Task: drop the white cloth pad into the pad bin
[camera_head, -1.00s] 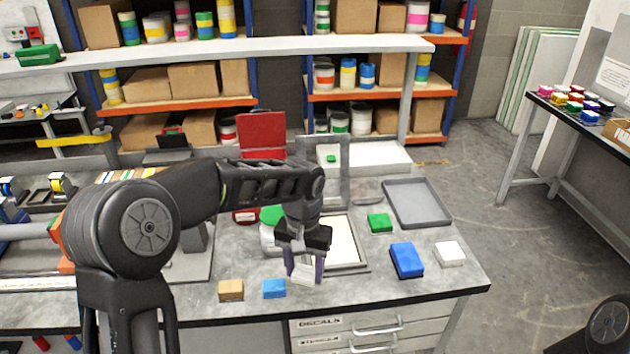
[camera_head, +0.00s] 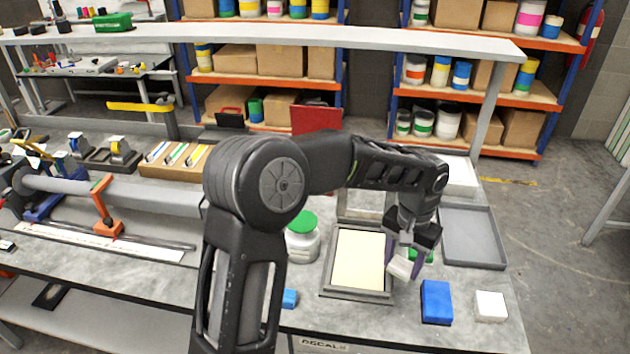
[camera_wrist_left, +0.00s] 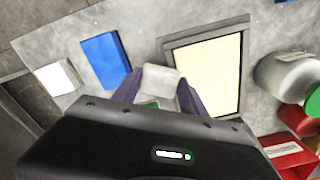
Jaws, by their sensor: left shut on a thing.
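My left gripper (camera_head: 408,262) is shut on the white cloth pad (camera_head: 400,267). It holds the pad over the bench, just right of the framed cream panel (camera_head: 358,258). In the left wrist view the pad (camera_wrist_left: 160,82) sits between the two purple-grey fingers. A red raised panel (camera_head: 316,120) stands at the back of the bench, and a red box with a label (camera_wrist_left: 290,158) shows in the wrist view. I cannot tell from its label whether it is the pad bin. My right gripper is out of view.
A blue block (camera_head: 436,302) and a separate white block (camera_head: 490,306) lie at the front right. A grey tray (camera_head: 473,237) lies behind them. A white jar with a green lid (camera_head: 302,238) stands left of the frame, partly beside my arm.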

